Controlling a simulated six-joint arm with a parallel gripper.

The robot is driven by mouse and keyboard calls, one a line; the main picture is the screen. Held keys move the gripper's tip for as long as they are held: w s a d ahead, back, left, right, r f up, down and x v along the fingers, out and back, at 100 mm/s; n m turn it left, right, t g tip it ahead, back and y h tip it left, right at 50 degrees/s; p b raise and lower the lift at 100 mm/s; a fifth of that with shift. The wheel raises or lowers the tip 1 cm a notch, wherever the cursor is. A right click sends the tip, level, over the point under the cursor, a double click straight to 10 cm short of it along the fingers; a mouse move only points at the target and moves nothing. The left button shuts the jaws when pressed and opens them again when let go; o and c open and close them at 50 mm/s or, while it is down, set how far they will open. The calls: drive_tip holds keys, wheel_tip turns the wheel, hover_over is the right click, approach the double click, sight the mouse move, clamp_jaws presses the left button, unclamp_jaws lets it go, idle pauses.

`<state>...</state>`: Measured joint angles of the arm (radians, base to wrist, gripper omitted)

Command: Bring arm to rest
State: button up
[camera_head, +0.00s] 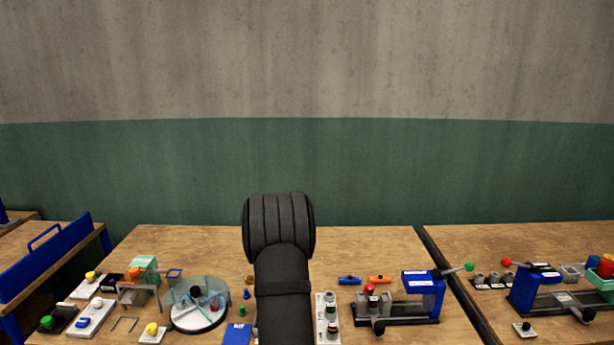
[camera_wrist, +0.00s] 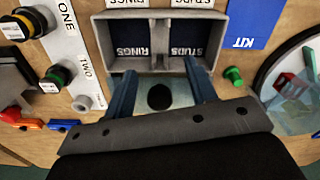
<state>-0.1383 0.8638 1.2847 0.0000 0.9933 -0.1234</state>
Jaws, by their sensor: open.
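My arm (camera_head: 282,290) rises in the middle of the camera_head view, in front of the table, and its dark rounded joint stands above the table's back edge. My gripper is hidden in that view. In the wrist view my gripper (camera_wrist: 159,68) is open, its two blue-grey fingers apart with nothing held between them. The fingers point toward a grey two-compartment bin (camera_wrist: 155,62) labelled RINGS and STUDS. A pale plate with a dark round spot (camera_wrist: 160,96) shows between the fingers.
A white ONE/TWO panel (camera_wrist: 72,50) with stacked parts is left of the bin. A blue KIT card (camera_wrist: 252,20) and green stud (camera_wrist: 233,76) are right. A press (camera_head: 400,310) stands right of my arm, a round clear-covered dish (camera_head: 198,305) left. The table's back strip (camera_head: 190,240) is clear.

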drive_tip(key=s, duration=0.4)
drive_tip(key=shift+r, duration=0.3)
drive_tip(key=d+r, duration=0.2)
drive_tip(key=r, duration=0.8)
drive_tip(key=d+r, duration=0.1)
drive_tip(key=r, duration=0.9)
drive_tip(key=shift+s+d+r+m+t, duration=0.2)
drive_tip(key=shift+s+d+m+t, duration=0.1)
drive_tip(key=shift+d+t, duration=0.1)
drive_tip(key=shift+w, duration=0.1)
drive_tip(key=shift+g, duration=0.4)
drive_tip(key=a+f, duration=0.1)
drive_tip(key=f, duration=0.5)
drive_tip(key=a+f, duration=0.1)
drive_tip(key=f, duration=0.6)
drive_tip(key=a+f, duration=0.1)
drive_tip(key=f, duration=0.6)
drive_tip(key=shift+w+a, duration=0.3)
drive_tip(key=shift+a, duration=0.1)
drive_tip(key=shift+r, duration=0.1)
